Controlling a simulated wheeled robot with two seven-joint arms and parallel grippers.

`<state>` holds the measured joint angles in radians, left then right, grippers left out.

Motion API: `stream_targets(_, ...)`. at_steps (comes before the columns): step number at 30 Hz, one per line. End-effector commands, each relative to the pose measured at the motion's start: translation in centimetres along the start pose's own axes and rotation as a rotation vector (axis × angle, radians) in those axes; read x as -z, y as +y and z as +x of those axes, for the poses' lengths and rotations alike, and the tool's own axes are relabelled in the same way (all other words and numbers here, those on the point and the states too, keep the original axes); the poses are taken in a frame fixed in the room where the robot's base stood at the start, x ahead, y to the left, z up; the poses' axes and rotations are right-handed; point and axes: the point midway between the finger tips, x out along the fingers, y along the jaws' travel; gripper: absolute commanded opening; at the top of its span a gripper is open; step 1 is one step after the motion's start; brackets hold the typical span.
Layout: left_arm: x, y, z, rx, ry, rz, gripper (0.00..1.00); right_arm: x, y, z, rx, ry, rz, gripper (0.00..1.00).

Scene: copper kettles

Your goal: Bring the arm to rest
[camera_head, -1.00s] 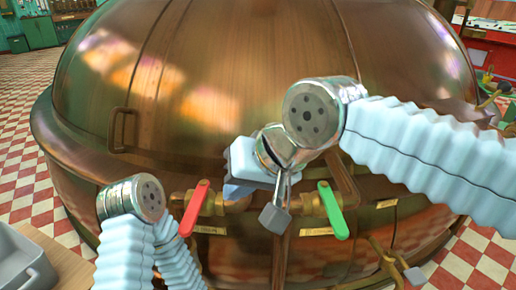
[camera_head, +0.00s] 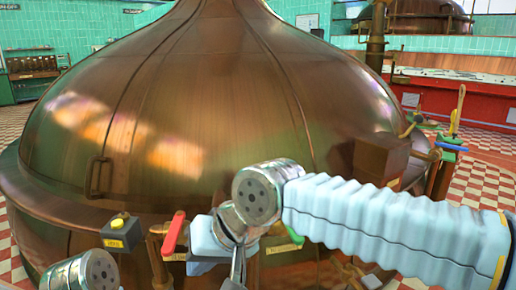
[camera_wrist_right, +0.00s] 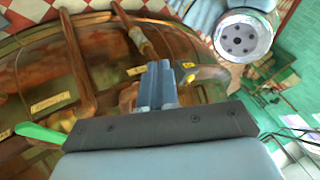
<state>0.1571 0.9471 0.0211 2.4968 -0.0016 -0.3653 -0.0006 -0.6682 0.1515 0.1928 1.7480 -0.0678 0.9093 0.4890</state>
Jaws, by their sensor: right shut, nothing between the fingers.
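My right arm comes in from the right in the head view. Its right gripper (camera_head: 236,272) hangs low at the front of the big copper kettle (camera_head: 190,100), partly cut off by the bottom edge. In the right wrist view the right gripper's fingers (camera_wrist_right: 157,86) are together with nothing between them. A red-handled valve (camera_head: 173,233) stands just left of the gripper. A green handle (camera_head: 293,235) shows partly behind my right arm, and it also shows in the wrist view (camera_wrist_right: 40,135). Only a joint of my left arm shows at the lower left; the left gripper is out of view.
A dark box with a yellow button (camera_head: 122,232) sits on the kettle's front left. A brown box (camera_head: 381,158) stands at the kettle's right side. A red counter (camera_head: 470,92) runs behind at right. Checkered floor (camera_head: 485,185) is open at right.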

Motion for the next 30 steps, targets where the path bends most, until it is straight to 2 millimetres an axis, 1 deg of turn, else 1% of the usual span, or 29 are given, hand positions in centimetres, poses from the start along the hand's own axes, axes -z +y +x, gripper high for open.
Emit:
stream_targets(1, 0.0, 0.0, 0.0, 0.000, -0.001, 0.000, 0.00, 0.1, 0.6, 0.9, -0.004, -0.006, 0.008, 0.00)
stream_targets(4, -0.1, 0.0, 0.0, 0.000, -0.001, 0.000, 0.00, 0.3, 2.0, 2.7, -0.011, -0.013, 0.023, 0.00)
stream_targets(7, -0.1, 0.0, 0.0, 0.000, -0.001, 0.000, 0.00, 0.4, 3.9, 5.0, -0.020, -0.022, 0.043, 0.00)
stream_targets(11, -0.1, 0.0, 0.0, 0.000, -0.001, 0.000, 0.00, 0.3, 7.3, 8.6, -0.035, -0.037, 0.080, 0.00)
stream_targets(14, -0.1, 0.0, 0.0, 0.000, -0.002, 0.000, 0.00, -0.4, 10.7, 11.9, -0.049, -0.053, 0.116, 0.00)
stream_targets(17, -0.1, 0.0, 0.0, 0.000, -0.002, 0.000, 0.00, -2.0, 15.2, 15.9, -0.068, -0.073, 0.164, 0.00)
stream_targets(18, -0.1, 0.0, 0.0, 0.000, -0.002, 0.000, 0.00, -3.1, 17.4, 17.7, -0.077, -0.083, 0.189, 0.00)
stream_targets(20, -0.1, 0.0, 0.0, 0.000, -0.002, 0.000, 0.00, -5.3, 21.0, 20.5, -0.092, -0.099, 0.231, 0.00)
stream_targets(21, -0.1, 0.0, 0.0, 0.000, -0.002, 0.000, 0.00, -7.3, 23.4, 22.2, -0.103, -0.112, 0.260, 0.00)
stream_targets(23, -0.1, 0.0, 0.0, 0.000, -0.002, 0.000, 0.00, -10.6, 26.9, 24.6, -0.120, -0.129, 0.308, 0.00)
stream_targets(24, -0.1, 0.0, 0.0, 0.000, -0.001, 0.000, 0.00, -13.1, 29.0, 25.9, -0.130, -0.140, 0.338, 0.00)
stream_targets(26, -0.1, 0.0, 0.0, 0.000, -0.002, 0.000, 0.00, -17.0, 31.6, 27.4, -0.146, -0.157, 0.384, 0.00)
stream_targets(27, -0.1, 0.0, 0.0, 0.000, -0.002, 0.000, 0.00, -19.5, 33.0, 28.1, -0.156, -0.167, 0.412, 0.00)
stream_targets(29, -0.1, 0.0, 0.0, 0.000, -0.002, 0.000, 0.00, -23.1, 34.5, 28.9, -0.170, -0.181, 0.449, 0.00)
stream_targets(30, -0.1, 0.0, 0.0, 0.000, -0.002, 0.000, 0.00, -25.3, 35.2, 29.1, -0.178, -0.189, 0.471, 0.00)
